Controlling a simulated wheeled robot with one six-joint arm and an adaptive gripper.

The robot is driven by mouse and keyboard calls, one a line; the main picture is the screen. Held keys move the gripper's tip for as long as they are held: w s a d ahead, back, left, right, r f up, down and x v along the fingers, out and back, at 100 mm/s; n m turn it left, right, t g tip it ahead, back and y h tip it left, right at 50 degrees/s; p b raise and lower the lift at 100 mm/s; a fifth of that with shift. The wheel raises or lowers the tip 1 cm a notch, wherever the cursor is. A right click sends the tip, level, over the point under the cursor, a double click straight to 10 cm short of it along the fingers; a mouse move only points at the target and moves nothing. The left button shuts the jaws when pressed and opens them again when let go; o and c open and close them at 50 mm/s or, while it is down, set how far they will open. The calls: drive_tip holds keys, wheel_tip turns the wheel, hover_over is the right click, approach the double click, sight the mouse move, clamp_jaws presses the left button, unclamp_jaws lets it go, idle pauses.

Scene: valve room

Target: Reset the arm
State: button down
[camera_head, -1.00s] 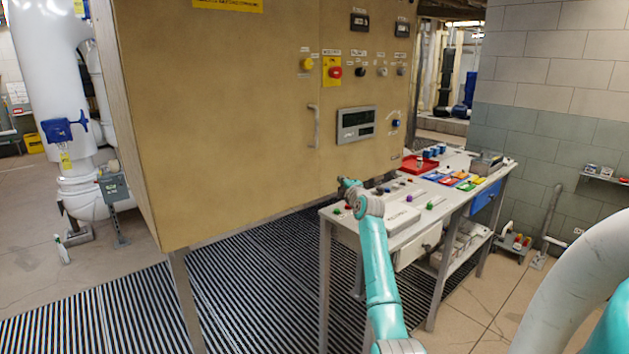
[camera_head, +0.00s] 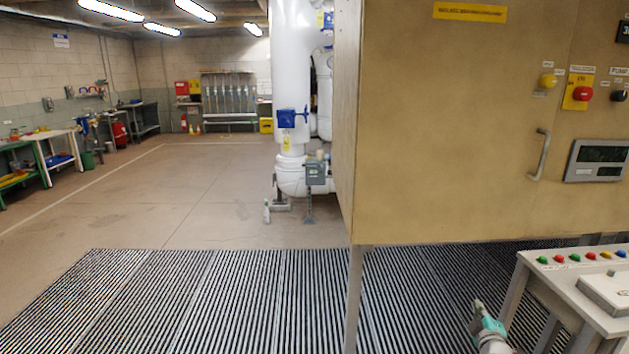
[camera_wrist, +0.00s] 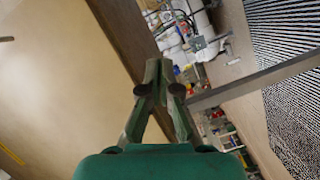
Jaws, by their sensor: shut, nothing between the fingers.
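My gripper (camera_wrist: 159,68) is seen from behind in the wrist view, its two fingers drawn together at the tips with nothing held. In the head view my gripper (camera_head: 477,307) shows at the lower right, in front of the striped floor grating. It is left of the control table and appears apart from it. Most of my arm is below the frame.
A large tan control cabinet (camera_head: 455,140) on metal legs fills the right side. A table (camera_head: 545,280) with coloured buttons stands at the lower right. Open floor (camera_head: 170,200) lies to the left.

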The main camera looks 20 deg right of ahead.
drive_tip(key=s+a+f+m+y, duration=0.1)
drive_tip(key=s+a+f, duration=0.3)
drive_tip(key=a, duration=0.6)
drive_tip(key=s+a+f+m+y, duration=0.1)
drive_tip(key=s+a+f, duration=0.1)
drive_tip(key=a+f, duration=0.55)
drive_tip(key=s+a+f+m+t+y, duration=0.1)
drive_tip(key=s+a, duration=0.4)
drive_tip(key=a, duration=0.3)
drive_tip(key=s+a+f+y, duration=0.1)
drive_tip(key=s+a, duration=0.5)
drive_tip(key=a, duration=0.2)
drive_tip(key=s+a+r+m+y, duration=0.2)
drive_tip(key=s+a+r+y, duration=0.15)
drive_tip(key=s+a, duration=0.95)
drive_tip(key=s+a+r+y, duration=0.3)
drive_tip(key=s+r, duration=0.6)
drive_tip(key=s, duration=0.4)
drive_tip(key=shift+a+r+m, duration=0.35)
drive_tip(key=shift+r+m, duration=0.05)
drive_tip(key=shift+s, duration=0.1)
